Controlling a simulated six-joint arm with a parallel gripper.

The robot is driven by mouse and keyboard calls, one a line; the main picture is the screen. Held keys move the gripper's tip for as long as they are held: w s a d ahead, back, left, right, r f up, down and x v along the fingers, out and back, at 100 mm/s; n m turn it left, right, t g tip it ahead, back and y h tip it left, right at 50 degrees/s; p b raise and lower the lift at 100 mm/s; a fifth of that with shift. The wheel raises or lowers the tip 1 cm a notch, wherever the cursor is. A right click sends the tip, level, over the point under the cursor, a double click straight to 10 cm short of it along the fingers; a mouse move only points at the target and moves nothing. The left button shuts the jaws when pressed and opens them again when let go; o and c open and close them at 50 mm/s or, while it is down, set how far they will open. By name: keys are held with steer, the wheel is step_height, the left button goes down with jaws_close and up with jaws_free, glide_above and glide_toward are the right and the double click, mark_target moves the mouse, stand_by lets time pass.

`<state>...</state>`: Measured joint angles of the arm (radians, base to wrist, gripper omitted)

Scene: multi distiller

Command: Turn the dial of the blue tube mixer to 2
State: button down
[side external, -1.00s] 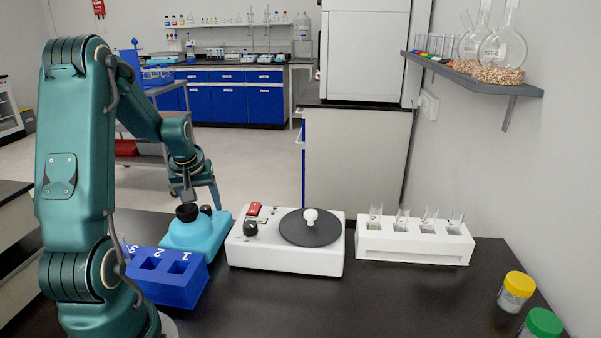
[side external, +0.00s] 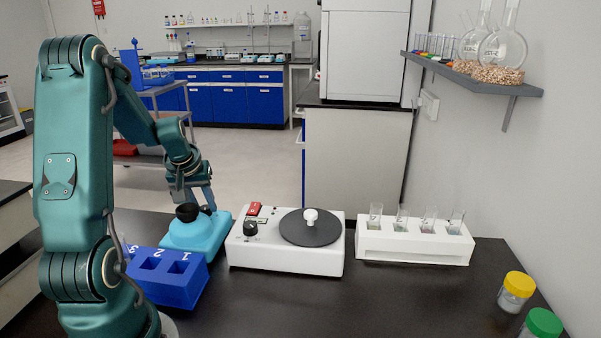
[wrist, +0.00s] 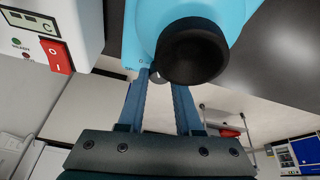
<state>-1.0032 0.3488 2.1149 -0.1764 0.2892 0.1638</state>
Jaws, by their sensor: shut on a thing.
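The light-blue tube mixer (side external: 194,236) stands on the black table, with a black cup (side external: 187,212) on top. Its small dark dial (side external: 206,209) is just behind and to the right of the cup. My gripper (side external: 201,202) reaches down to the dial from above. In the wrist view my gripper's (wrist: 162,78) two blue fingers are apart, with the dial (wrist: 156,76) between their tips, and the gripper is shut on it. The black cup (wrist: 192,52) hides part of the dial. A small mark shows near it, but the dial's setting is not readable.
The white stirrer (side external: 285,258) with a round dark plate stands close to the mixer's right. A blue numbered rack (side external: 180,290) is in front of the mixer. A white tube rack (side external: 414,246) stands farther right. Two capped jars (side external: 517,291) are at the front right.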

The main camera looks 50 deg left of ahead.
steer(key=shift+s+a+m+t+h, duration=0.1)
steer(key=shift+m+t+h, duration=0.45)
steer(key=shift+m, duration=1.35)
steer(key=shift+m+h, duration=0.25)
steer(key=shift+m, duration=0.15)
steer(key=c, duration=0.6)
jaws_free()
steer(key=shift+n+g+y, duration=0.4)
steer(key=shift+n+y, duration=0.05)
steer(key=shift+n, duration=0.95)
steer(key=shift+n+g+y, duration=0.35)
steer(key=shift+n+y, duration=0.1)
steer(key=shift+n, duration=0.95)
